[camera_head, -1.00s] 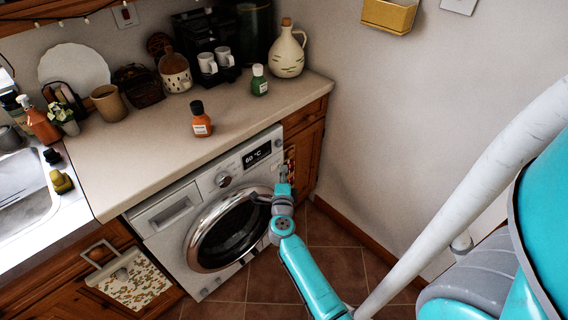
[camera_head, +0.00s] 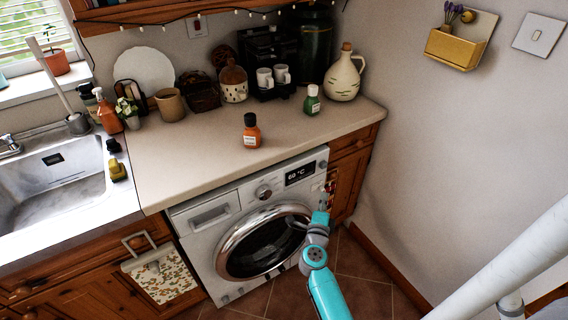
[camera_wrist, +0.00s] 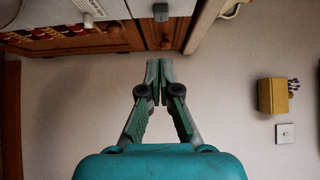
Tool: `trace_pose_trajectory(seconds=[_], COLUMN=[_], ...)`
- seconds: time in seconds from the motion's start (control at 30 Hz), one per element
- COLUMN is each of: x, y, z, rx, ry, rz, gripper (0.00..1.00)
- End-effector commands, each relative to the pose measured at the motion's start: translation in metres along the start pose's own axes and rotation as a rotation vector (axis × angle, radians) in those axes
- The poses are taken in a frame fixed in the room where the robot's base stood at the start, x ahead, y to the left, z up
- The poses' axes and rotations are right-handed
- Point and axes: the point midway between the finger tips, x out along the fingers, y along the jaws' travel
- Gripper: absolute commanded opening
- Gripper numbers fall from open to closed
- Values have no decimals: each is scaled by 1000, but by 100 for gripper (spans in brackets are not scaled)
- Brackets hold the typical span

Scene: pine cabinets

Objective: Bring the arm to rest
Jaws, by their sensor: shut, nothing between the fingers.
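My gripper (camera_wrist: 159,75) shows in the wrist view with its fingertips together and nothing between them. In the head view my teal arm rises from the bottom, and the gripper (camera_head: 325,203) is in front of the right edge of the washing machine (camera_head: 205,240). The gripper is apart from the counter's objects. Its fingertips are small in the head view, so their gap to the cabinet cannot be told there.
The counter (camera_head: 190,160) holds an orange bottle (camera_head: 251,132), a green bottle (camera_head: 312,102) and a cream jug (camera_head: 343,78). A sink (camera_head: 60,180) is at left. A yellow wall holder (camera_head: 453,48) hangs at right. The tiled floor (camera_head: 365,290) in front is clear.

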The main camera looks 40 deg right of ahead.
Motion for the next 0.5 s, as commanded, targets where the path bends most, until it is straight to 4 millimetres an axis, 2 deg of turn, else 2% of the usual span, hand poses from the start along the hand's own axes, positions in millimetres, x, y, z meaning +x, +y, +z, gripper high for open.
trace_pose_trajectory(seconds=[0.27, 0.37, 0.5], x=[-4, -20, -68], y=[1, 3, 4], z=[0, 0, 0], rx=[-8, -50, -174], ry=[-5, -27, -98], rz=[-2, -13, -51], gripper=[0, 0, 0])
